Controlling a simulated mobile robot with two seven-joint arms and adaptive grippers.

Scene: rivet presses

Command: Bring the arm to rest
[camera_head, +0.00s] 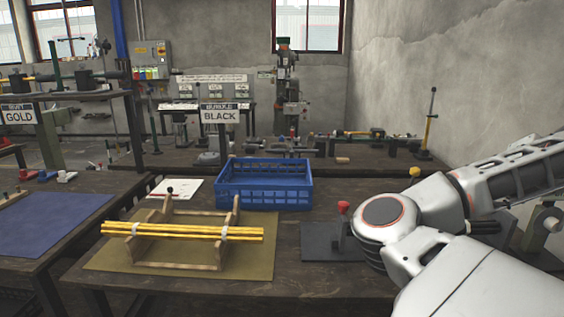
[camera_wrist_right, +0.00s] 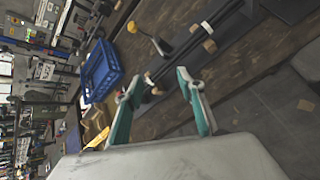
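My right arm (camera_head: 440,225) comes in from the right in the head view, bent over the right part of the bench. Its gripper is outside that view. In the right wrist view my right gripper (camera_wrist_right: 160,75) shows two teal fingers spread apart. Nothing is held between them; a small dark and red fixture lies beyond on the bench. My left gripper and left arm are not in view.
A bundle of yellow rods (camera_head: 185,231) lies on a wooden cradle (camera_head: 214,253) on an olive mat (camera_head: 110,258). A blue crate (camera_head: 264,186) stands behind; it also shows in the right wrist view (camera_wrist_right: 101,71). A red-knobbed lever (camera_head: 343,208) stands close beside my right arm.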

